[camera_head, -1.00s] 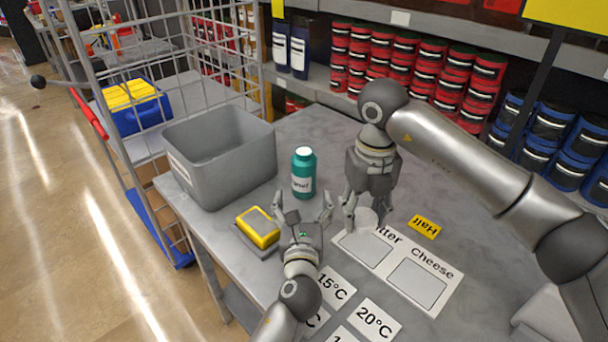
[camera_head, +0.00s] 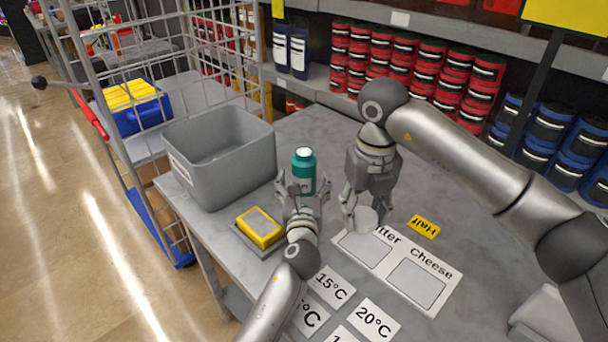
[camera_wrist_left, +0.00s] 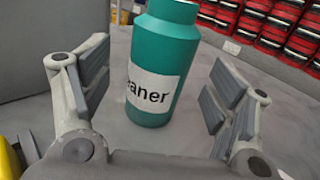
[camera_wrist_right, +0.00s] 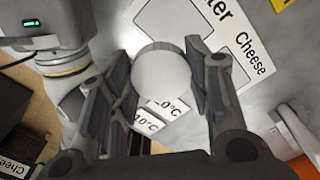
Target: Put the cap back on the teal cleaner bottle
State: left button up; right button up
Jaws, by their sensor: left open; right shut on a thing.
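The teal cleaner bottle (camera_head: 304,170) stands upright on the table near the grey bin; its top looks pale in the head view, and its upper end is cut off in the left wrist view (camera_wrist_left: 165,60). My left gripper (camera_head: 305,193) is open, with its fingers on either side of the bottle and visible gaps between. My right gripper (camera_head: 359,213) is shut on a white round cap (camera_head: 367,220), held by the label sheet right of the bottle. The cap shows between the fingers in the right wrist view (camera_wrist_right: 165,82).
A grey bin (camera_head: 227,181) stands left of the bottle. A yellow sponge (camera_head: 260,226) lies on a dark pad beside my left gripper. Temperature cards (camera_head: 374,320) and a label sheet (camera_head: 448,276) lie flat. Shelves with red cans (camera_head: 420,70) stand behind.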

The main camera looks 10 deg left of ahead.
pick_arm(q)
jog(key=w, duration=0.4)
jog(key=shift+w+a, duration=0.2)
jog(key=shift+a, duration=0.2)
jog(key=shift+r, duration=0.1)
jog(key=shift+c, duration=0.2)
jog(key=c, duration=1.3)
jog(key=shift+r, duration=0.1)
